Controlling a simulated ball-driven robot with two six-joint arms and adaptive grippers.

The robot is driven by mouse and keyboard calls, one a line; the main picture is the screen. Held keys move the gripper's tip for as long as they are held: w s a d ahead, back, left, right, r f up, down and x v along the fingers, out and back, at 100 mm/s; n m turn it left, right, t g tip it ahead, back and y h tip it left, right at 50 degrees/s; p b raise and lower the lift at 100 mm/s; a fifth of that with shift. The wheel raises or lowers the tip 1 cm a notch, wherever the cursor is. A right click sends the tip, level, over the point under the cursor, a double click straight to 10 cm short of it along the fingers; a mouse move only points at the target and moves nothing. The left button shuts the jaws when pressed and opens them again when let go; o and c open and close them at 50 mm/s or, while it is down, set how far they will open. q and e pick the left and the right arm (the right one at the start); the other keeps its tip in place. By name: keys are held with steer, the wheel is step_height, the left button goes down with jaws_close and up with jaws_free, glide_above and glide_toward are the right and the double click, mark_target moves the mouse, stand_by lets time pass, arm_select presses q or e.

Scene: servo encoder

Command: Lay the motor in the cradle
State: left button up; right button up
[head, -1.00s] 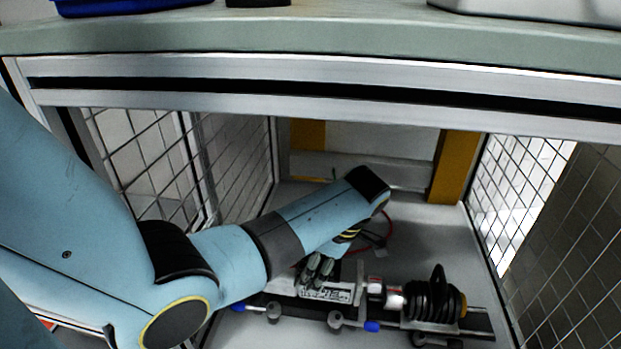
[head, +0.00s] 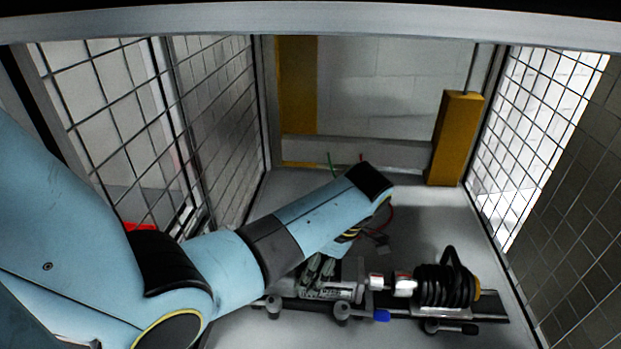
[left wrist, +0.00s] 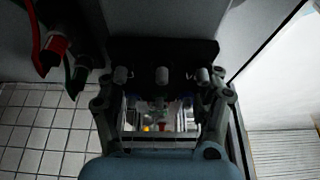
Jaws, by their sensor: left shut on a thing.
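My left gripper (head: 318,272) reaches down onto a pale, labelled body (head: 330,291), which appears to be the motor. The gripper is shut on it, and the fingers hide part of it. This body lies at the left end of a dark rail fixture, where the cradle (head: 341,311) with grey knobs and a blue-tipped lever appears to be. I cannot tell whether the body is seated or slightly above it. In the left wrist view my gripper's finger links (left wrist: 162,105) frame a dark part. My right gripper is not in view.
A coupling (head: 403,285) and a black ribbed cylinder (head: 441,286) stand on the rail to the right. Mesh panels (head: 218,120) flank the bay, with a yellow post (head: 455,140) at the back right. The floor behind the rail is mostly clear.

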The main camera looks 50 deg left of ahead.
arm_select(q)
steer(key=shift+a, duration=0.1)
steer(key=o, duration=1.7)
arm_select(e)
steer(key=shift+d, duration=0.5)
arm_select(q)
steer(key=shift+o, duration=0.2)
steer(key=p+v, duration=0.1)
steer(key=v, duration=1.1)
steer(key=shift+p, duration=0.3)
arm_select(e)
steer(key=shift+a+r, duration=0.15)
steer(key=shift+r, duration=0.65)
